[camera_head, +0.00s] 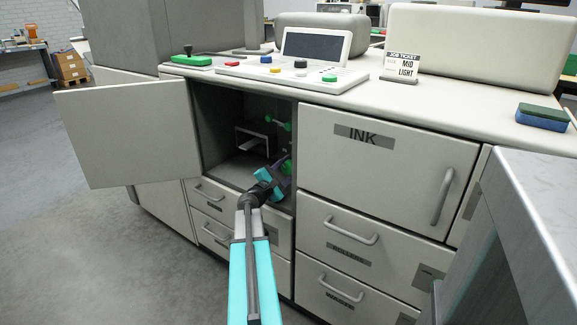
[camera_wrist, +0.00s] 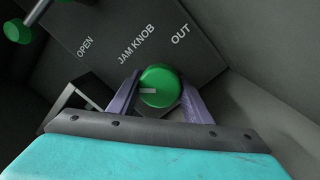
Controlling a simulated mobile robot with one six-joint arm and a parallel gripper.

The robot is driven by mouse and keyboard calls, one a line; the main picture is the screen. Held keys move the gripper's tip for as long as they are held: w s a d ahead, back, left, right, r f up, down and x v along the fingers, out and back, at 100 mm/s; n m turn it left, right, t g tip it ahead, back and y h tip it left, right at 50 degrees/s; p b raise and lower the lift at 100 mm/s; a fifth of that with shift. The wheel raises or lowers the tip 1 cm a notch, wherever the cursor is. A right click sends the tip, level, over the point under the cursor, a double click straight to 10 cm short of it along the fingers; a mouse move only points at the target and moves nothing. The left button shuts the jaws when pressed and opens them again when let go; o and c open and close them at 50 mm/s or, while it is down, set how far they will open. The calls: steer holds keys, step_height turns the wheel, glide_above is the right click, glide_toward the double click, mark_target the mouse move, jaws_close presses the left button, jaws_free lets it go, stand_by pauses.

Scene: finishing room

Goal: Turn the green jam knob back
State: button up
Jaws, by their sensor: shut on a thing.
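The green jam knob (camera_wrist: 159,86) sits inside the open compartment, on a dark panel lettered OPEN, JAM KNOB and OUT. A short pale mark shows on its face, left of centre. My gripper (camera_wrist: 160,98) has one finger on each side of the knob and is shut on it. In the head view my gripper (camera_head: 272,181) reaches into the lower right of the compartment. Only a little green of the knob (camera_head: 287,166) shows there beside the gripper.
A green-ended lever (camera_head: 279,124) is higher in the compartment; its end (camera_wrist: 17,31) shows at upper left in the wrist view. A pale bracket (camera_head: 252,138) stands deeper inside. The open door (camera_head: 128,133) swings out left. The INK door (camera_head: 385,165) is closed at right, with drawers below.

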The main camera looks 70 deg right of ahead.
steer(key=shift+n+p, duration=0.6)
steer(key=shift+n, duration=0.8)
steer(key=o, duration=1.1)
steer(key=shift+c, duration=0.2)
steer(key=shift+a, duration=0.1)
steer(key=v, duration=1.2)
steer(key=shift+a+p, duration=0.25)
steer(key=shift+p, duration=0.05)
steer(key=shift+w+a, duration=0.2)
steer(key=shift+a, duration=0.35)
